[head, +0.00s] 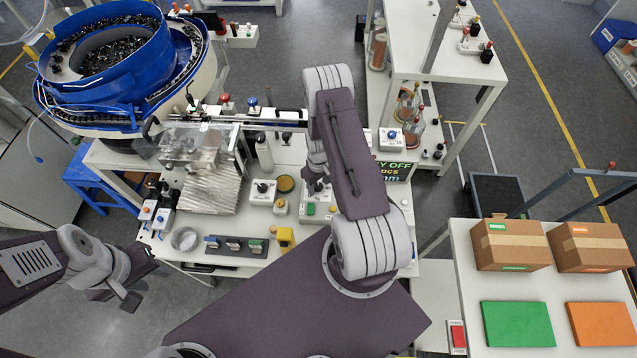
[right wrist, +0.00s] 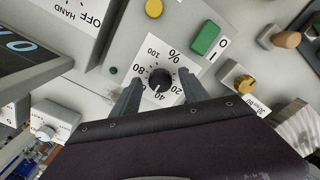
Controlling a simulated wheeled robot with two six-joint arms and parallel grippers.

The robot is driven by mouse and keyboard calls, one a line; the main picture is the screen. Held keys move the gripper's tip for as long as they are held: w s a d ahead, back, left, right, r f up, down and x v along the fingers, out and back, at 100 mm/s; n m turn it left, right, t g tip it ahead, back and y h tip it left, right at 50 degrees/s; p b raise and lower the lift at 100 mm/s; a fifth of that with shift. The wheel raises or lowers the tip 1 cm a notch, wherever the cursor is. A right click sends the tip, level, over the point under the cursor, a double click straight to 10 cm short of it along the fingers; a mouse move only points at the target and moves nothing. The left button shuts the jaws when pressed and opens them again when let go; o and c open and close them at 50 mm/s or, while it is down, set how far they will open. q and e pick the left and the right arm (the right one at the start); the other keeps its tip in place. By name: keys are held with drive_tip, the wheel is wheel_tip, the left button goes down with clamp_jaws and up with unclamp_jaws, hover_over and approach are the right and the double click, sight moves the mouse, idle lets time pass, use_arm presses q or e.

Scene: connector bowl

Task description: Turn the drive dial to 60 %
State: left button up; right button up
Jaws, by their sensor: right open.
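The drive dial (right wrist: 160,79) is a small round black knob on a white scale plate with printed numbers, including 100, 80, 40 and 20, and a % sign. The direction of its pointer is hard to make out. My right gripper (right wrist: 159,84) is open, with one finger on either side of the dial; contact cannot be told. In the head view my right gripper (head: 318,186) hangs over the bench by the control box (head: 318,217), and the dial is not clear there. My left gripper (head: 128,298) is off the bench at the lower left, its jaws unclear.
A green button (right wrist: 207,38) marked I and O and a yellow round part (right wrist: 154,8) are near the dial. A yellow-brown knob (right wrist: 244,83) stands to the right. A dark display (right wrist: 25,55) is at the left. The blue bowl feeder (head: 110,60) stands at the bench's back left.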

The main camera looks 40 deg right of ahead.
drive_tip(key=shift+w, duration=0.2)
clamp_jaws()
drive_tip(key=shift+f+m+b, duration=0.3)
drive_tip(key=shift+m+b, duration=0.55)
drive_tip(key=shift+m, duration=0.05)
drive_tip(key=m+b, duration=0.1)
drive_tip(key=m, duration=0.1)
drive_tip(key=shift+r+m, duration=0.1)
drive_tip(key=shift+m, duration=0.2)
drive_tip(key=shift+r+m, duration=0.15)
drive_tip(key=shift+m, duration=0.35)
unclamp_jaws()
drive_tip(key=shift+r, duration=0.1)
